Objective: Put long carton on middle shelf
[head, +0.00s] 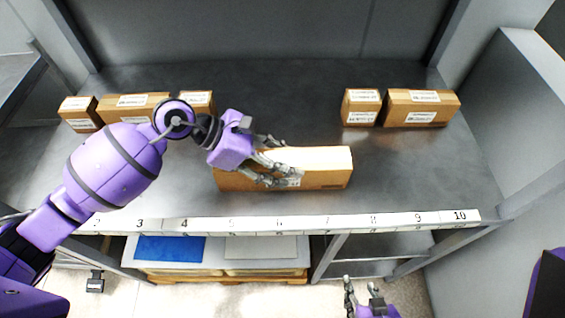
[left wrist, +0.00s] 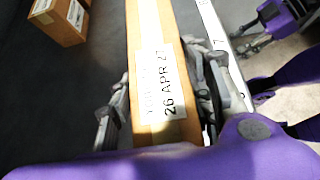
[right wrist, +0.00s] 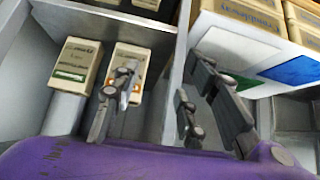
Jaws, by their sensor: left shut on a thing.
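The long carton (head: 328,168) is a brown box with a white label, lying lengthwise over the front middle of the grey shelf (head: 430,175), behind the number strip. My left gripper (head: 272,162) is shut across it near its middle.
Cartons stand at the back left (head: 131,106) and back right (head: 420,108) of the shelf, with bare surface between. The number strip (head: 300,222) edges the front. Side walls bound the bay. Lower cartons (right wrist: 76,65) show in the right wrist view.

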